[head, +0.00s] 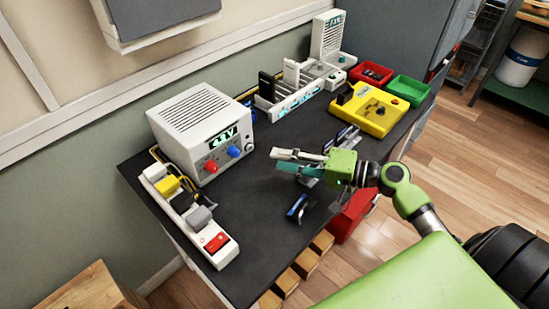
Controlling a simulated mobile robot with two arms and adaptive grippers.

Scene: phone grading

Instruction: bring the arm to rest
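My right gripper (277,159) reaches in from the right over the front part of the dark workbench (260,205). Its two fingers, one pale and one teal, stand apart with nothing visible between them. A dark phone-like item (300,208) lies on the bench just below and in front of the gripper. Another small dark item (346,136) lies behind the gripper. My gripper partly hides the bench under it. My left gripper is not in view.
A white power unit (205,115) and a power strip (205,232) stand at the left. A white rack (290,95), a yellow fixture (368,110), a red bin (370,75) and a green bin (408,90) stand farther back. A red box (352,217) is below the bench's front edge.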

